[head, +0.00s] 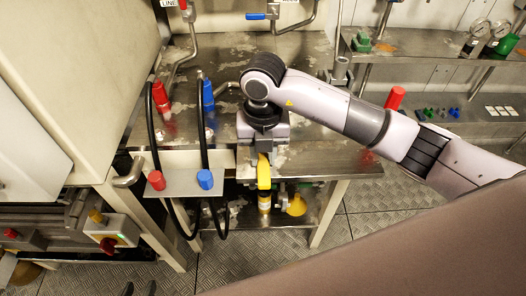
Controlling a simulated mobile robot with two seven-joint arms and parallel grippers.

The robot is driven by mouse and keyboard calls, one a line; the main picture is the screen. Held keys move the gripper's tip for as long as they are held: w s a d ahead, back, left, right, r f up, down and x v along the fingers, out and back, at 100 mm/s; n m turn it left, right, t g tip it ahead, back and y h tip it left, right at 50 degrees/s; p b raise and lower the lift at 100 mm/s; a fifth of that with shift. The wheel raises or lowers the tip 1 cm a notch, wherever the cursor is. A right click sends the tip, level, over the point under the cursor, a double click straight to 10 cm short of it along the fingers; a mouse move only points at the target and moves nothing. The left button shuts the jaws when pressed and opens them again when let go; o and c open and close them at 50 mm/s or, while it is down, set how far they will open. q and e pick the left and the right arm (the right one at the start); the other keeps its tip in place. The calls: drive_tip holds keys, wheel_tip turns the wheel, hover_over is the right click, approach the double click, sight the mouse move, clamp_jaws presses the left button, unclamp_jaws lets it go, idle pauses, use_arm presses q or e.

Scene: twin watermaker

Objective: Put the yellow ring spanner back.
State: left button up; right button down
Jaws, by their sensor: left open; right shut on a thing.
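The yellow ring spanner (264,174) hangs below my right gripper (263,156), which is shut on its upper end. The spanner points down in front of the steel bench's front edge. Its lower end overlaps in the picture with a yellow item lower down, so I cannot tell exactly where it ends or whether they touch. Two dark fingertips of my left gripper (140,289) show at the bottom left edge, apart and empty; the rest of that gripper is out of view.
The steel bench (325,155) has a lower shelf with a yellow funnel-like item (297,205). Left of the spanner, black hoses with red (156,180) and blue (204,179) ends hang at a small plate. A red cylinder (395,98) shows behind my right arm. A switch box (108,232) stands lower left.

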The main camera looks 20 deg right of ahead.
sight(263, 158)
drive_tip(key=shift+f, duration=0.15)
drive_tip(key=c, duration=0.9)
unclamp_jaws()
drive_tip(key=shift+r, duration=0.4)
wheel_tip(263, 158, up, 12)
drive_tip(key=shift+f, duration=0.2)
